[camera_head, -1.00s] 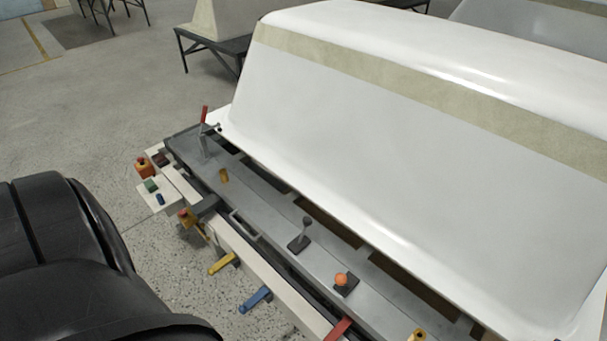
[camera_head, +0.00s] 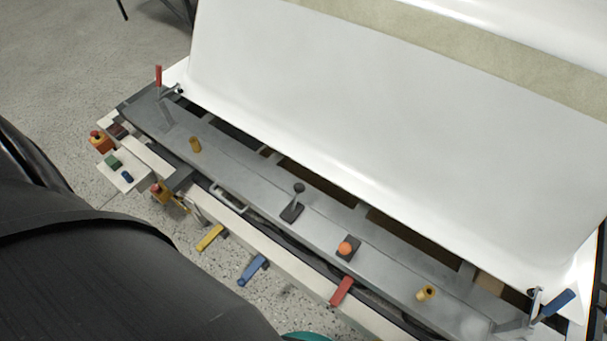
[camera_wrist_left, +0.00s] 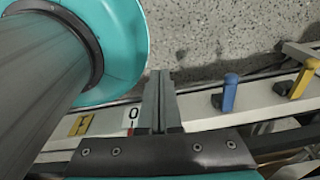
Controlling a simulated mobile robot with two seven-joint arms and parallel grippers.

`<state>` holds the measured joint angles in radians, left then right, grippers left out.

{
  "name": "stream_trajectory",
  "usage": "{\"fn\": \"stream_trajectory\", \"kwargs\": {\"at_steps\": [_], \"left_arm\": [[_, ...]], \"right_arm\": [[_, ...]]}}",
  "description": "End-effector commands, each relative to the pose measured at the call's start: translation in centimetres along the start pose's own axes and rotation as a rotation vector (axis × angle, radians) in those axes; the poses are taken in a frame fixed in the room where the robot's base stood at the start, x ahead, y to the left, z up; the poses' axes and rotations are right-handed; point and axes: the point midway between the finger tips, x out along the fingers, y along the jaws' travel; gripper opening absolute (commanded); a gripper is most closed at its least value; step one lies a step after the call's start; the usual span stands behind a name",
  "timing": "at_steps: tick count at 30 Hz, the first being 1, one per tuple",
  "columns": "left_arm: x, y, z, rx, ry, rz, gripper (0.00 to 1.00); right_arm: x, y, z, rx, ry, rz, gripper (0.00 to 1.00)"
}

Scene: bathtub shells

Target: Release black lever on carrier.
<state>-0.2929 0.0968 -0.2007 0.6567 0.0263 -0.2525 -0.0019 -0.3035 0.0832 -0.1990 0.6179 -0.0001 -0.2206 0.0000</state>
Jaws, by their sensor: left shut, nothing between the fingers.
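The black lever (camera_head: 298,190) stands on a small dark base on the grey top of the carrier (camera_head: 235,165), near its middle in the head view. It has a round knob and leans slightly. My left gripper (camera_wrist_left: 160,76) shows only in the wrist view, with its fingers together and empty. It is over the pale front rail of the carrier, left of the blue handle (camera_wrist_left: 230,92). The black lever cannot be made out in the wrist view. My right gripper is in neither view.
An orange knob (camera_head: 345,248) is right of the black lever. Yellow (camera_head: 210,237), blue (camera_head: 252,270) and red (camera_head: 341,291) handles line the front rail. The white tub shell (camera_head: 400,120) rises behind. Toggle clamps stand at both ends. Speckled floor in front is open.

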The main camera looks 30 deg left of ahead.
Motion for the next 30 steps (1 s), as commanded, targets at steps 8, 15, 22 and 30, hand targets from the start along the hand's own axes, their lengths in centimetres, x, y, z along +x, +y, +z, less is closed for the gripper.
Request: {"fn": "stream_trajectory", "kwargs": {"at_steps": [8, 15, 22, 30], "left_arm": [[-4.3, -11.2, -16.2, -0.101, 0.147, -0.064, 0.0], [-14.8, -16.1, -29.4, -0.089, 0.278, -0.002, 0.0], [-23.3, -15.9, -34.8, 0.006, 0.331, 0.066, 0.0], [-26.0, -15.4, -35.7, 0.05, 0.339, 0.087, 0.0]], "right_arm": [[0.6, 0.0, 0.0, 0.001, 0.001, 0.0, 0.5], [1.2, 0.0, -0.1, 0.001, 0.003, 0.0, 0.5], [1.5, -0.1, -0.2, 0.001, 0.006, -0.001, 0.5], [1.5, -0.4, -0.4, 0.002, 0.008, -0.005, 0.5]]}}
